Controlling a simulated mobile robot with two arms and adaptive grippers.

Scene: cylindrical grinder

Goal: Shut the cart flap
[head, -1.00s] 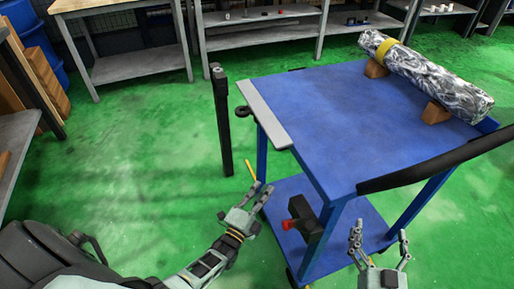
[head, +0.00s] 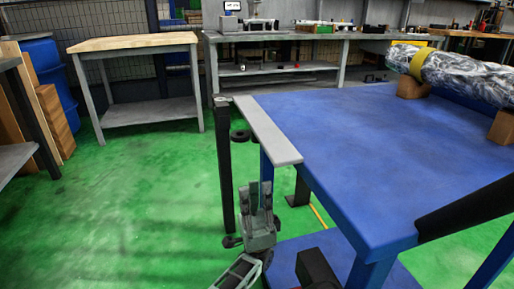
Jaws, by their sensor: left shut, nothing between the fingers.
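The blue cart (head: 370,130) fills the right half of the head view. A light grey strip (head: 268,130), seemingly the flap, lies along the left edge of its top. The strip looks about level with the top; I cannot tell its exact angle or its hinge. A dark upright post (head: 225,165) stands just left of the strip, with a small black ring between them. My left gripper (head: 261,190) is shut and empty, fingers pointing up, below the strip's near end in the picture and right of the post. I cannot tell whether it touches the cart. My right gripper is out of view.
A silver wrapped cylinder (head: 465,78) with a yellow band rests on wooden blocks on the cart. A black bar (head: 470,208) crosses the cart's near right side. A wooden-topped table (head: 132,43) and a grey bench stand behind. Green floor at left is clear.

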